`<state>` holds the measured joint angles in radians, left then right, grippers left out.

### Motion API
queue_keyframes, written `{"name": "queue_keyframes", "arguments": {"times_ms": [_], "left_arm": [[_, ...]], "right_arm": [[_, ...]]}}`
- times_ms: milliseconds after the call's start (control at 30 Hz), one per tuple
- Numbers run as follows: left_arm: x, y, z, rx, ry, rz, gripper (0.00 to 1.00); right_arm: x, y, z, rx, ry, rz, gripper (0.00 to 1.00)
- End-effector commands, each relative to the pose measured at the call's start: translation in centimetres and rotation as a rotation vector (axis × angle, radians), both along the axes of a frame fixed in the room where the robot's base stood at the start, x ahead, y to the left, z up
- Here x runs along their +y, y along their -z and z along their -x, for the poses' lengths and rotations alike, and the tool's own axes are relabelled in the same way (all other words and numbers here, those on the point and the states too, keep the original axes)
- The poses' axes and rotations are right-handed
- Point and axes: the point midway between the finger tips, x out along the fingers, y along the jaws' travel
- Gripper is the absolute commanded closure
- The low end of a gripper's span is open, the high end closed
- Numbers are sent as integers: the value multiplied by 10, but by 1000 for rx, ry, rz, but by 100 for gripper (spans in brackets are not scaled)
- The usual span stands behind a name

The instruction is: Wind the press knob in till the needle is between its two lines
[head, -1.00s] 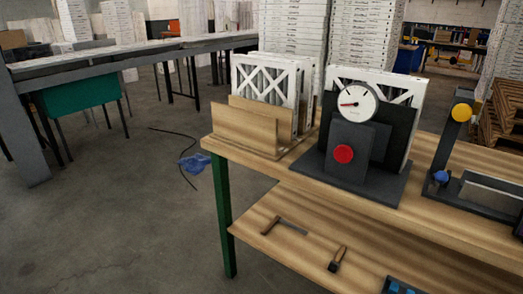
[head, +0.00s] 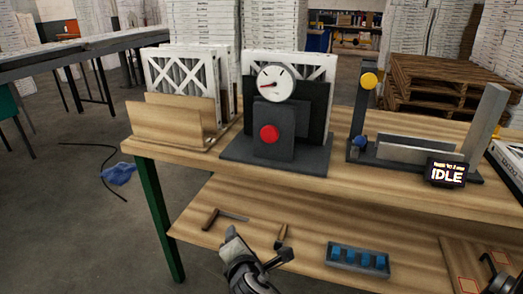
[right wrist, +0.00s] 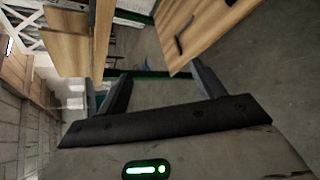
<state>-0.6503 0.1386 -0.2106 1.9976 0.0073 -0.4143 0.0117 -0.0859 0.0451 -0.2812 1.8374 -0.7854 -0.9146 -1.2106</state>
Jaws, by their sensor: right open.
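The press (head: 290,150) is a dark grey block on a base plate on the bench. Its red round knob (head: 269,133) faces me. Above it, the white round gauge (head: 275,83) has a red needle pointing left and slightly down; its two lines are too small to tell. My right gripper (head: 262,246) is below and in front of the knob, well apart from it, over the lower shelf's front. It is open and empty, with fingers spread in the right wrist view (right wrist: 162,82). My left gripper is in neither view.
A wooden rack (head: 172,122) with white-framed filters stands left of the press. A stand with a yellow button (head: 369,80) and an IDLE display (head: 446,173) is to the right. The lower shelf (head: 205,195) holds tools and a tray of blue pieces (head: 358,258).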

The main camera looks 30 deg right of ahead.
Motion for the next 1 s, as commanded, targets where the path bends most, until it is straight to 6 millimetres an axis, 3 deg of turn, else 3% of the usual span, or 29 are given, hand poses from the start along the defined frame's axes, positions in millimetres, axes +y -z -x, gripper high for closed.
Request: {"name": "queue_keyframes", "arguments": {"times_ms": [33,200,333,433,567,1000], "left_arm": [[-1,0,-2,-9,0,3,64],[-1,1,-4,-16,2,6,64],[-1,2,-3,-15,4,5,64],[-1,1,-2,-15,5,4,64],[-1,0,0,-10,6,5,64],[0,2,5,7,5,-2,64]], "right_arm": [[-9,-30,-22,8,-2,215,32],[-34,-118,-50,133,83,774,32],[-42,-158,-53,219,157,978,32],[-46,-171,-54,254,184,1042,32],[-57,-174,-62,264,191,1058,32],[-127,-174,-121,263,190,1054,32]]}}
